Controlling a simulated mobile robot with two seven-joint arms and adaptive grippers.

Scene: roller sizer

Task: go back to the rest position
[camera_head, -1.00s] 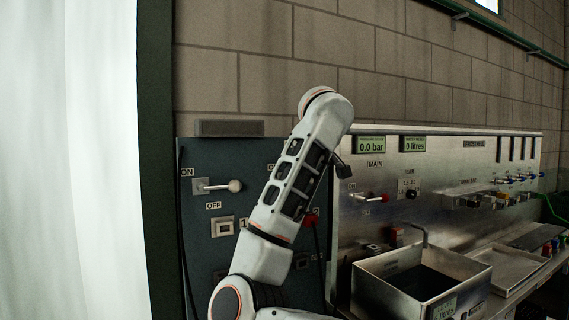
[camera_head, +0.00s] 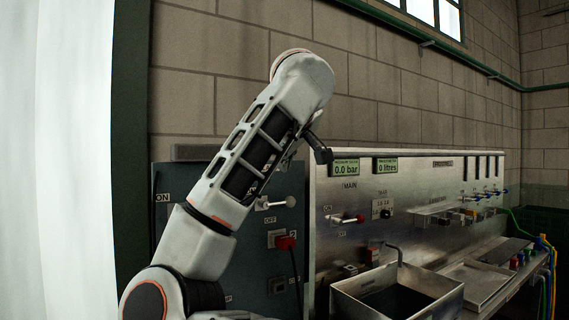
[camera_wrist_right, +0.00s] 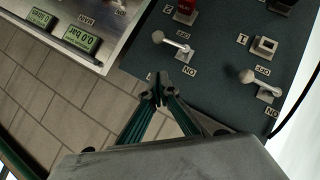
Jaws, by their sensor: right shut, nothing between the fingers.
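My right arm rises white and jointed across the middle of the head view, in front of a dark blue panel (camera_head: 172,235). Its dark right gripper (camera_head: 318,150) shows only in part beside the arm's upper end. In the right wrist view the right gripper's fingertips (camera_wrist_right: 158,92) meet, with nothing between them. They appear over the border of the dark panel and the block wall. Two switches with round-knobbed levers, one nearer the middle (camera_wrist_right: 172,43) and one at the right (camera_wrist_right: 255,82), appear apart from the fingers. My left gripper is not in view.
A steel panel (camera_head: 420,185) stands at the right with a 0.0 bar display (camera_head: 346,167) and a 0 litres display (camera_head: 386,165). A steel basin (camera_head: 440,300) is below it. A red plug (camera_head: 285,241) with a cable sits on the dark panel.

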